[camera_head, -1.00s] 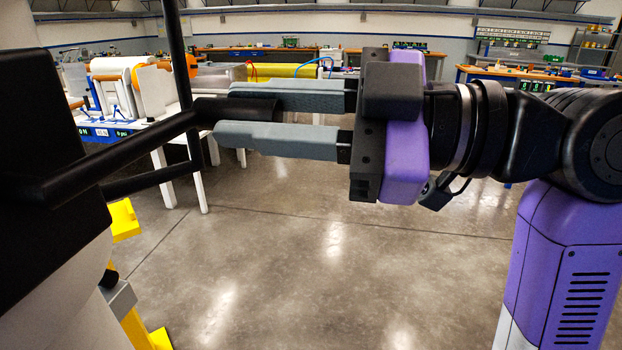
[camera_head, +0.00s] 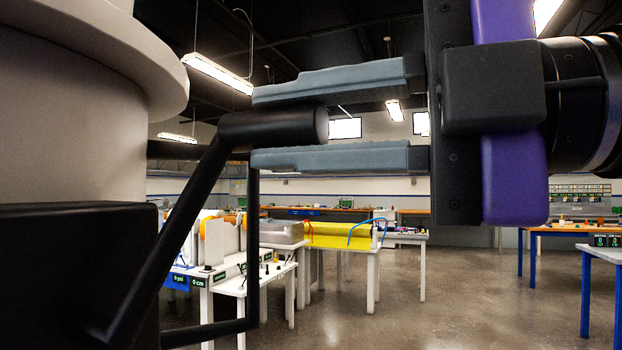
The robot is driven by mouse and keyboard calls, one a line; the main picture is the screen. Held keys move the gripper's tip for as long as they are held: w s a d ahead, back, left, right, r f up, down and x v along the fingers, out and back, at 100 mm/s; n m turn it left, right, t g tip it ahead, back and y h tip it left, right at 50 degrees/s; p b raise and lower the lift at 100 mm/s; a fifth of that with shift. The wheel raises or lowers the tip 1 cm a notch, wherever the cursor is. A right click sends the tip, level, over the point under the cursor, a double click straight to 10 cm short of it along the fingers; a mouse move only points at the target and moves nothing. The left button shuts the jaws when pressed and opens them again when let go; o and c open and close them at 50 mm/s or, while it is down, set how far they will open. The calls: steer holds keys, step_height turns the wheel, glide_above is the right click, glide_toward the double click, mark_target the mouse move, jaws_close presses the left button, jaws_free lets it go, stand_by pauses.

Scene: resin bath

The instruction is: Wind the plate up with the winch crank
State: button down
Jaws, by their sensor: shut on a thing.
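The winch crank is black. Its arm (camera_head: 165,245) slants from lower left up to a thick round handle (camera_head: 275,126) in the head view. My gripper (camera_head: 262,127) comes in from the right, with one grey finger above the handle and one below. The fingers are shut on the handle near its end. A black box (camera_head: 75,275), apparently the winch housing, fills the lower left, partly behind the crank arm. I cannot make out the plate in this view.
A large pale column with a wide rim (camera_head: 90,45) stands close at the upper left. Thin black bars (camera_head: 252,250) stand just behind the crank. White tables (camera_head: 340,250) with equipment and a blue-legged table (camera_head: 600,255) are farther back. Floor (camera_head: 455,300) at lower right is clear.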

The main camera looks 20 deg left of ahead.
steer(key=s+r+n+b, duration=0.1)
steer(key=s+n+b, duration=0.1)
steer(key=s+n, duration=1)
steer(key=shift+s+a+r, duration=0.2)
steer(key=shift+s+a, duration=0.05)
steer(key=shift+s, duration=0.55)
steer(key=c, duration=1.2)
jaws_free()
steer(key=shift+o, duration=0.2)
steer(key=shift+s, duration=0.1)
steer(key=shift+d, duration=0.1)
steer(key=d, duration=0.7)
steer(key=shift+d, duration=0.4)
